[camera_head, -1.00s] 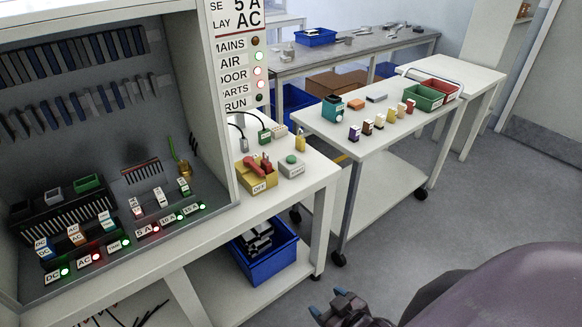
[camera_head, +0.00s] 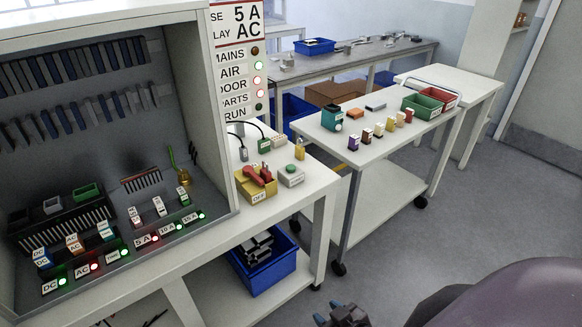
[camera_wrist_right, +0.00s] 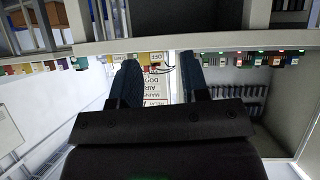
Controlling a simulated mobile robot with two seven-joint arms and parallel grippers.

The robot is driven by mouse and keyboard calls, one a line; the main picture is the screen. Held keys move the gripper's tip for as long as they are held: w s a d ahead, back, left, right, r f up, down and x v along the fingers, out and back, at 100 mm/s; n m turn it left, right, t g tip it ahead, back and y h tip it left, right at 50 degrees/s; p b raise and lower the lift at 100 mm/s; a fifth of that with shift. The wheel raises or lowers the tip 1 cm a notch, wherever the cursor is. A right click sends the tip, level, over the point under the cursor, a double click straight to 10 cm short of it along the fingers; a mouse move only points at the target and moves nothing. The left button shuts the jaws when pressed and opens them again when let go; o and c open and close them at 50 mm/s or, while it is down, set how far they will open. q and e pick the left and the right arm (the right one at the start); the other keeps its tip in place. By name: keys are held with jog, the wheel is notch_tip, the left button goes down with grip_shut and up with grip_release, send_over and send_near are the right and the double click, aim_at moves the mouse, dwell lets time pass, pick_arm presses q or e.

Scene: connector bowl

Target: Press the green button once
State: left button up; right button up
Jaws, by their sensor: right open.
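The green button (camera_head: 290,169) is a small round cap on top of a grey box (camera_head: 292,180) with a white label. The box stands on the white bench, right of the yellow box (camera_head: 256,189) with a red switch lever marked OFF. My right gripper (camera_head: 337,310) is at the bottom edge of the head view, well below and apart from the button, and partly cut off. In the right wrist view its two fingers (camera_wrist_right: 160,72) are spread apart with nothing between them. My left gripper is not in view.
A grey cabinet (camera_head: 225,165) with lit modules stands left of the button. A sign panel (camera_head: 238,70) rises behind. A yellow padlock (camera_head: 300,150) stands just behind the button box. A cart (camera_head: 375,150) with coloured parts is to the right. The floor in front is open.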

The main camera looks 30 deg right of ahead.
grip_shut()
dwell(1.4)
